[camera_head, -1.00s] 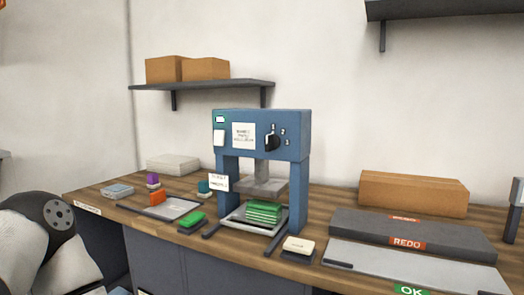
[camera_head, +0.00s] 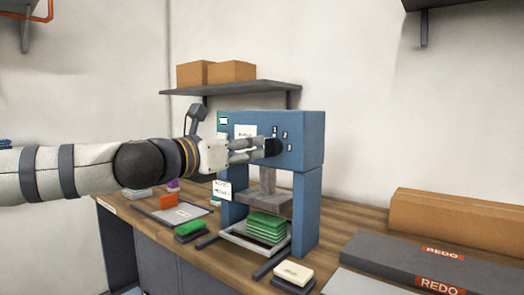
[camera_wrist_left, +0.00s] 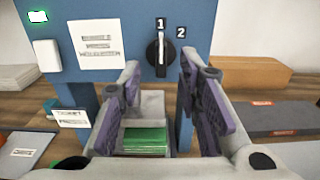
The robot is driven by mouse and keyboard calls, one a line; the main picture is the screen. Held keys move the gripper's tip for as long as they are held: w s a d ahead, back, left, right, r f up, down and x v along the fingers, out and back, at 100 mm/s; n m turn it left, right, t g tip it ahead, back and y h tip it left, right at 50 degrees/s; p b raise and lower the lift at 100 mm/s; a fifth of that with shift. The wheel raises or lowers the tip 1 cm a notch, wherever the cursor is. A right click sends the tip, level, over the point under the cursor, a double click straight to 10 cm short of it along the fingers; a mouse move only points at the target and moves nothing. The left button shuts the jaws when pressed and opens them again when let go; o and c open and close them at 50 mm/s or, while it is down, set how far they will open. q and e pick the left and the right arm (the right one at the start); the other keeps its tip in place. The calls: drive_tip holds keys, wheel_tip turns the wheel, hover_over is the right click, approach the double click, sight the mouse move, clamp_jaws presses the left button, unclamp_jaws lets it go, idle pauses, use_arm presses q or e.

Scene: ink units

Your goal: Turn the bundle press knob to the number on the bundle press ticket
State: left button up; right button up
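The blue bundle press (camera_head: 312,150) stands on the wooden bench. Its black knob (camera_wrist_left: 158,54) is on the front panel, its white mark pointing up at the 1 in the left wrist view. The knob also shows in the head view (camera_head: 273,147). A white ticket (camera_head: 222,190) hangs by the press's left leg and shows in the left wrist view (camera_wrist_left: 73,118); its print is too small to read. My left gripper (camera_head: 257,148) is in front of the knob, fingers open (camera_wrist_left: 160,78) with the knob seen between and beyond them. Contact cannot be told. My right gripper is out of view.
Green bundles (camera_head: 266,226) lie on the plate under the press. A white pad (camera_head: 293,272), a green pad (camera_head: 188,230) and an orange block (camera_head: 168,201) are on the bench. Long REDO-labelled trays (camera_head: 405,262) and a cardboard box (camera_head: 460,220) stand at right.

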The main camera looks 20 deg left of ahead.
sight(269, 147)
use_arm(q)
drive_tip(key=x, duration=0.5)
drive_tip(key=shift+w+d, duration=0.15)
drive_tip(key=shift+c, duration=0.3)
clamp_jaws()
